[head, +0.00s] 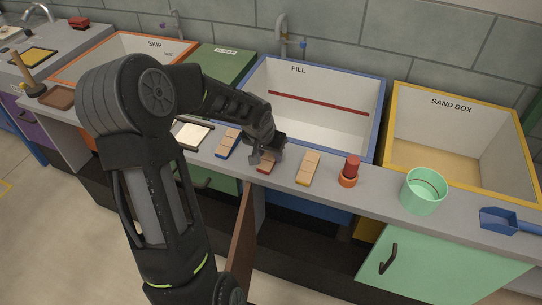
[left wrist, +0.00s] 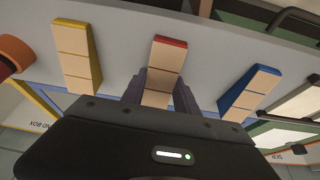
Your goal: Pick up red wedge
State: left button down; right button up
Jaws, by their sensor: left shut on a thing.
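The red wedge (head: 267,162) is a wooden block with a red edge, on the grey counter in front of the blue-rimmed FILL basin. In the left wrist view the wedge (left wrist: 166,58) lies between the two dark fingers. My left gripper (head: 265,153) is shut on it, and the gripper partly hides it in the head view. In the left wrist view the gripper's fingers (left wrist: 160,92) stand on either side of the wedge. I cannot tell whether the wedge is clear of the counter. My right gripper is not in view.
A blue-edged wedge (head: 228,143) and a yellow-edged wedge (head: 308,168) flank the red one closely. Further right are a red-and-orange piece (head: 349,171), a green cup (head: 424,190) and a blue scoop (head: 508,222). The FILL basin (head: 376,105) opens behind; the counter's front edge is near.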

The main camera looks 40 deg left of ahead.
aim_at(270, 155)
pick_arm(q)
jog(key=shift+r, duration=0.1)
jog(key=shift+r+p, duration=0.45)
notch_tip(270, 155, up, 9)
jog(key=shift+r, duration=0.2)
dwell(0.5)
